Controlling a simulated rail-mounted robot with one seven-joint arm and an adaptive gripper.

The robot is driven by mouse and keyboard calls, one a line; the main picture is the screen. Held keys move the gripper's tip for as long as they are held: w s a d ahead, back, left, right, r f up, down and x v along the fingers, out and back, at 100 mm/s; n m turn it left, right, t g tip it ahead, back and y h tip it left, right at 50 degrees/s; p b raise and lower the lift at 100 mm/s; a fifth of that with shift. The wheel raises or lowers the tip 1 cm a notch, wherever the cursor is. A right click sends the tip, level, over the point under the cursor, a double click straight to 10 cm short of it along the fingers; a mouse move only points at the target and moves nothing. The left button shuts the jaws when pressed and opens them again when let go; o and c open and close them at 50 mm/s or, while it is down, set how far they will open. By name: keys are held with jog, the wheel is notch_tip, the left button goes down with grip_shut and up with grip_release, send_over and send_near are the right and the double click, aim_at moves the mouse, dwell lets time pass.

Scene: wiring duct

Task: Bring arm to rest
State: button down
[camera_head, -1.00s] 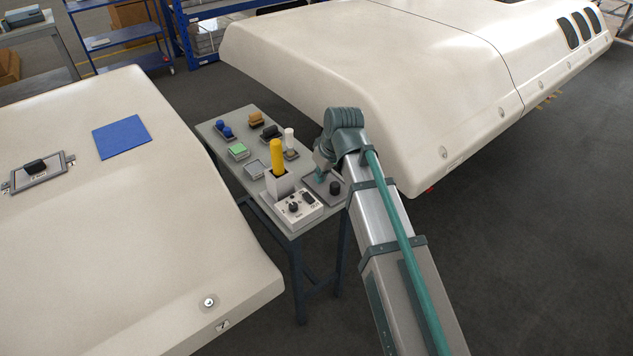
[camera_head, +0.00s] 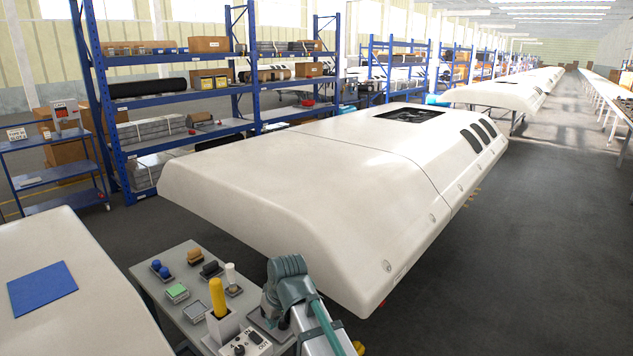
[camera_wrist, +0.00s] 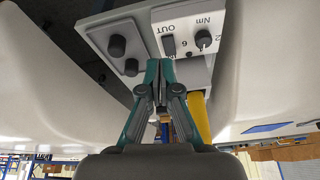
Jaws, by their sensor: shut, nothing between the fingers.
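My gripper (camera_wrist: 160,75) is shut and empty, its teal fingertips pressed together in the wrist view. The fingertips show in front of the small grey table's end, between a white control box (camera_wrist: 195,35) with a black knob and a grey plate (camera_wrist: 100,40) with dark round knobs. I cannot tell the exact gap to the table. In the head view my arm comes up from the bottom edge, with its wrist bent over the table's (camera_head: 150,283) right side. My fingers are mostly hidden there.
A yellow-handled tool (camera_head: 217,297) stands upright beside the control box (camera_head: 247,344). Coloured parts sit on small trays behind it. A large white shell (camera_head: 300,180) lies just beyond the table, another (camera_head: 75,310) at left. Blue shelving (camera_head: 100,95) stands behind; open floor (camera_head: 520,260) lies right.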

jog(key=s+d+f+m+g+h, duration=0.15)
jog(key=s+d+f, duration=0.35)
jog(key=f, duration=0.5)
jog(key=s+d+f+m+g, duration=0.15)
jog(key=s+d+f, duration=0.25)
jog(key=d+f, duration=0.45)
jog(key=s+d+f+m+g+h, duration=0.15)
jog(key=s+d+f, duration=0.25)
jog(key=f, duration=0.8)
jog(key=s+d+f+m+g, duration=0.1)
jog(key=s+d+f, duration=0.3)
jog(key=s, duration=0.5)
jog(key=s+d+f+m+g, duration=0.1)
jog(key=s+d+f, duration=0.3)
jog(key=s, duration=0.5)
jog(key=s+d+f+m+g, duration=0.1)
jog(key=s+d+f+g, duration=0.2)
jog(key=s+f, duration=0.3)
jog(key=s+d, duration=0.1)
jog(key=s, duration=0.3)
jog(key=shift+f, duration=0.25)
